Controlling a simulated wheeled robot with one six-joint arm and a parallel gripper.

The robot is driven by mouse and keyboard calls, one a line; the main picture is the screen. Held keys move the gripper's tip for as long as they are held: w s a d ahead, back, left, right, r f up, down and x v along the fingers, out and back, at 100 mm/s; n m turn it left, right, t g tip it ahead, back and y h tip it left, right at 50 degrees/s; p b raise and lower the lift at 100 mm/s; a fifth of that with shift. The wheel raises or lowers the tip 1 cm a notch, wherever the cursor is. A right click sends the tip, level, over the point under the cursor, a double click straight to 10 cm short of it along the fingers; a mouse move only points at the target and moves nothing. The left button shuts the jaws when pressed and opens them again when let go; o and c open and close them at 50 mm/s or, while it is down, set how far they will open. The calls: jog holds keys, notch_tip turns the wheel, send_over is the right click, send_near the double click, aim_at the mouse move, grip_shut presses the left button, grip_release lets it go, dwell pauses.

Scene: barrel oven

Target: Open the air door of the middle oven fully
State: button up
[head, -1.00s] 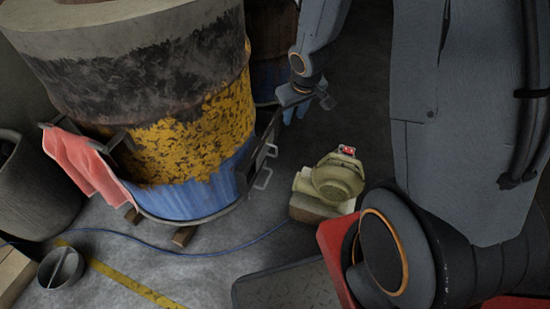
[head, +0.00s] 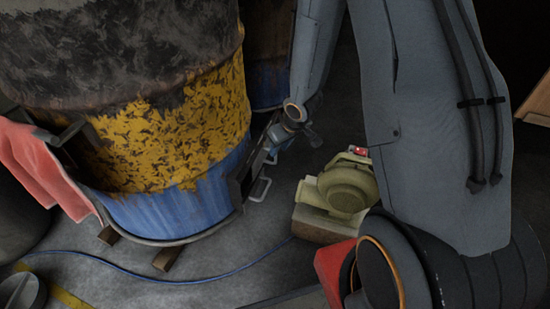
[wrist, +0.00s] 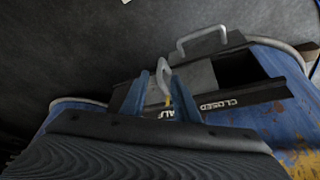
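The middle oven is a barrel (head: 170,140) with a black top, a flaking yellow band and a blue base. Low on its right side is the air door, whose grey plate (wrist: 195,78) shows in the wrist view beside a dark gap. A rail below carries the words CLOSED (wrist: 222,104) and, partly hidden, HALF. A pale handle (wrist: 162,76) stands between the blue fingers of my gripper (wrist: 163,85). The fingers are apart, with a visible gap beside the handle, so I see no clear grip. In the head view my gripper (head: 275,140) is beside the barrel's lower right side.
A second pale U-shaped handle (wrist: 202,39) stands beyond the plate. A greenish blower (head: 345,185) sits on a block right of the barrel. A blue cable (head: 180,279) crosses the floor. A red cloth (head: 40,165) hangs at the barrel's left. Another barrel (head: 268,60) stands behind.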

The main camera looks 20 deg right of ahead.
aim_at(275, 161)
jog(key=b+x, duration=0.4)
jog(key=x, duration=0.2)
jog(key=shift+w+f, duration=0.15)
jog(key=shift+f, duration=0.25)
grip_shut()
